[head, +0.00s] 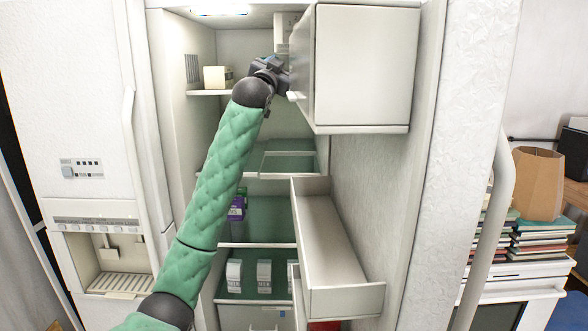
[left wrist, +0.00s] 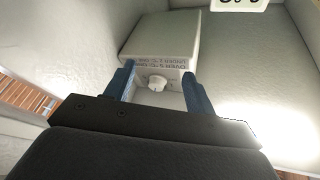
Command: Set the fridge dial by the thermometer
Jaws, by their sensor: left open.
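The fridge dial (left wrist: 157,83) is a small white knob under a pale box (left wrist: 165,35) with printed lines of text, which appear upside down in the left wrist view. My open left gripper has its blue fingers (left wrist: 158,90) on either side of the dial in that picture; I cannot tell whether they touch it. In the head view the left gripper (head: 274,70) is high inside the fridge, by the open door's upper bin, and covers the dial. A white piece with dark figures (left wrist: 240,4), possibly the thermometer, is cut off at the top. My right gripper is out of view.
The open door carries a closed upper bin (head: 362,65) and a lower open bin (head: 330,240), close to my arm's right. A yellowish carton (head: 217,77) stands on the upper left shelf. White cartons (head: 264,275) stand on a lower shelf.

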